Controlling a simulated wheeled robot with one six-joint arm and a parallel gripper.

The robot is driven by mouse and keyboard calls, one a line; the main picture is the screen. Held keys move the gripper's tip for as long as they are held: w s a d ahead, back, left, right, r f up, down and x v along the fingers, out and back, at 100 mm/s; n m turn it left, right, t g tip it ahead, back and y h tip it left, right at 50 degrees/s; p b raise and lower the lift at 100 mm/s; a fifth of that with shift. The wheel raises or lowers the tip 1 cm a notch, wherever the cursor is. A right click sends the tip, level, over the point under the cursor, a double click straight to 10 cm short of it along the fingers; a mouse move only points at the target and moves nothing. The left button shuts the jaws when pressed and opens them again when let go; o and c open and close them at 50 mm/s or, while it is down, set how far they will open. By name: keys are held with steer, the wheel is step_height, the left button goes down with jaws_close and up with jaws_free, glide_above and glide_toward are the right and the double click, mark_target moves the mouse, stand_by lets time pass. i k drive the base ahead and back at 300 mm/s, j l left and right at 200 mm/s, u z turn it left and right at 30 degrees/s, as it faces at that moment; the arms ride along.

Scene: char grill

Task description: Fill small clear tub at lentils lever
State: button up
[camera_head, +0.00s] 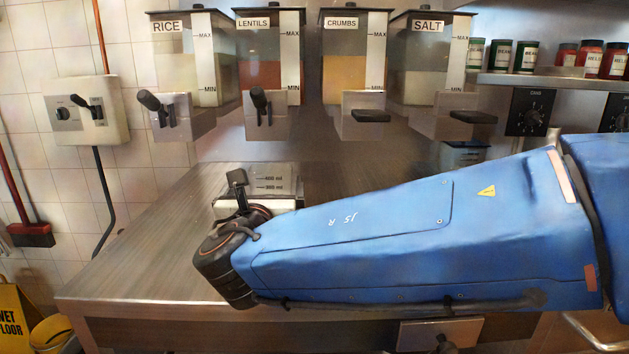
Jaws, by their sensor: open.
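The lentils dispenser (270,70) hangs on the back wall, second from the left, with reddish lentils between its MIN and MAX marks. Its black lever (260,100) tilts slightly on the metal housing below. A small clear tub (272,180) with ml marks stands on the steel counter under this dispenser; its lower part is partly hidden by my arm, and I cannot make out any contents. My gripper (239,187) is open at the tub's left front side, partly hidden behind my wrist. I cannot tell whether it touches the tub.
Rice (175,75), crumbs (352,72) and salt (425,75) dispensers flank the lentils one. A switch box (87,112) is on the tiled wall at left. A shelf (560,82) with spice jars is at right. The counter's left part (140,265) is clear.

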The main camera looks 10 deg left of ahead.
mark_target(257, 94)
steer(key=k+l, duration=0.2)
steer(key=k, duration=0.3)
steer(key=k+l, duration=0.15)
steer(key=k, duration=0.35)
